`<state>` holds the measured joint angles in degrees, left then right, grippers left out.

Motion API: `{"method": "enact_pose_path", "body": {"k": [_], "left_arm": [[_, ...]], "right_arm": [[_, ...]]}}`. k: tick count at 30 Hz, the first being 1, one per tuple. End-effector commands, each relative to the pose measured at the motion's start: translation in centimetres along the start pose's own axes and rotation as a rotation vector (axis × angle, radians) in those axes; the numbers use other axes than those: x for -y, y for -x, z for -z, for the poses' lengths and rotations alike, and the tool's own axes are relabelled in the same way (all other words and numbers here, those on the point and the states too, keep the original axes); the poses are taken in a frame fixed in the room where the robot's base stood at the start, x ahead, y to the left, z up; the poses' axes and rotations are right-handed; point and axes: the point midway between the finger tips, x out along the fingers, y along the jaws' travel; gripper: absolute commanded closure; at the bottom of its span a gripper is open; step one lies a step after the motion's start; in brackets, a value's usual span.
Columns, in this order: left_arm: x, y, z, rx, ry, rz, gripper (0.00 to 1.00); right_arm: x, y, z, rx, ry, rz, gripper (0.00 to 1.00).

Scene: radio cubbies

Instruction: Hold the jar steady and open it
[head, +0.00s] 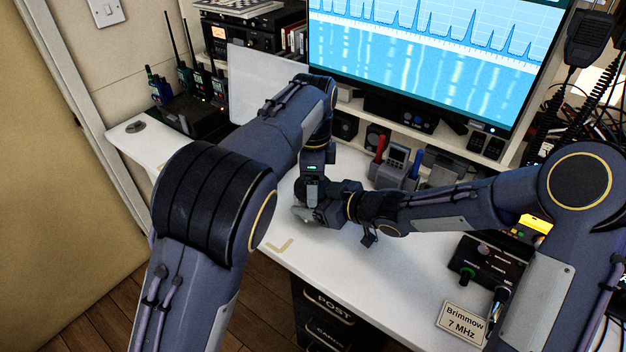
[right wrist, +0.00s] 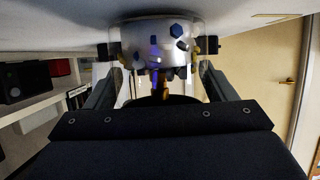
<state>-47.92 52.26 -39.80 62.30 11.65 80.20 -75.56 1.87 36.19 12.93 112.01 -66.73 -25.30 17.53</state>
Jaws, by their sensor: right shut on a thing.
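The jar (right wrist: 158,40) shows in the right wrist view as a clear or silvery vessel with blue nuts and brass-coloured pieces in it. It stands at the white desk surface, which is at the top of that view. My right gripper (head: 308,212) is shut on the jar, with one finger on each side in the right wrist view (right wrist: 160,52). In the head view the grippers hide most of the jar. My left gripper (head: 311,192) points down directly above the right gripper. Its fingers and the lid are hidden, so its grip cannot be told.
The white desk (head: 345,255) is clear in front of the grippers. A holder with red and blue handled tools (head: 393,162) stands behind. A monitor (head: 425,50) is at the back. A black control box (head: 487,262) and a "Brimmow 7 MHz" sign (head: 464,320) are at right.

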Motion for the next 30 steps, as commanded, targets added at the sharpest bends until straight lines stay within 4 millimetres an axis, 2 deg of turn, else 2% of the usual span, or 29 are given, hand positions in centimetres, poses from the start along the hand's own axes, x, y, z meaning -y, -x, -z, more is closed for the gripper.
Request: {"method": "enact_pose_path", "body": {"k": [1, 2, 7, 14, 24, 26, 27, 30], "left_arm": [[0.1, 0.1, 0.1, -0.002, -0.001, 0.005, 0.52], [0.1, 0.1, 0.0, -0.002, -0.001, 0.005, 0.24], [0.1, 0.1, 0.0, -0.001, -0.002, 0.003, 0.03], [0.0, 0.1, 0.0, -0.001, -0.003, -0.001, 0.03], [0.1, 4.1, 0.0, -0.002, -0.003, 0.002, 0.03], [0.0, 4.4, 0.0, -0.002, -0.002, 0.001, 0.03], [0.0, 4.5, 0.0, -0.001, -0.004, 0.001, 0.07], [0.0, 4.9, 0.1, -0.002, -0.064, -0.001, 0.07]], "right_arm": [[0.1, 0.0, 0.0, 0.0, 0.002, 0.003, 0.86], [0.2, 0.0, 0.0, 0.0, 0.002, 0.003, 0.86], [0.1, 0.0, 0.0, 0.0, 0.001, 0.003, 0.86], [0.0, 0.0, 0.0, -0.001, 0.0, 0.001, 0.86], [0.0, 0.0, 0.0, -0.001, 0.001, 0.0, 0.86], [0.0, 0.0, 0.0, -0.001, 0.001, 0.0, 0.86], [0.0, 0.0, 0.0, -0.001, 0.001, 0.0, 0.86], [0.0, 0.0, 0.0, 0.0, 0.001, 0.001, 0.86]]}}
